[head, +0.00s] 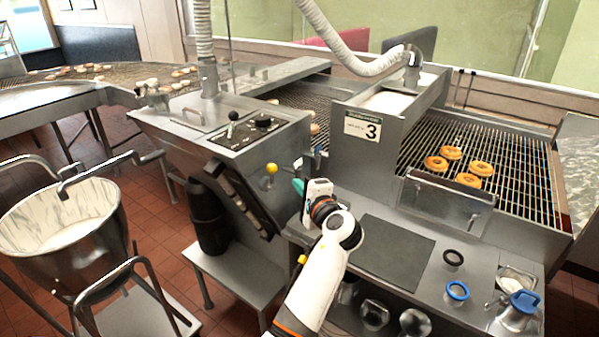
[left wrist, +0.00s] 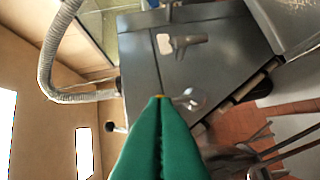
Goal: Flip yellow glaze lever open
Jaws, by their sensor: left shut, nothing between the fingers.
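The yellow glaze lever shows as a round yellow knob (head: 271,168) on the front side of the steel glaze machine (head: 215,125). My left gripper (head: 298,186) is just right of the knob and slightly lower in the head view, with a small gap between them in the picture. Its teal fingers are shut and empty. In the left wrist view the shut fingertips (left wrist: 160,98) point at the grey machine, with a thin yellow edge at their tips that may be the knob, mostly hidden. My right gripper is not in view.
A conveyor grid (head: 510,175) with several glazed donuts lies at the right, beside a panel marked 3 (head: 362,127). A steel mixing bowl (head: 65,222) stands at the left. A dark mat (head: 392,252) and small containers lie on the front counter.

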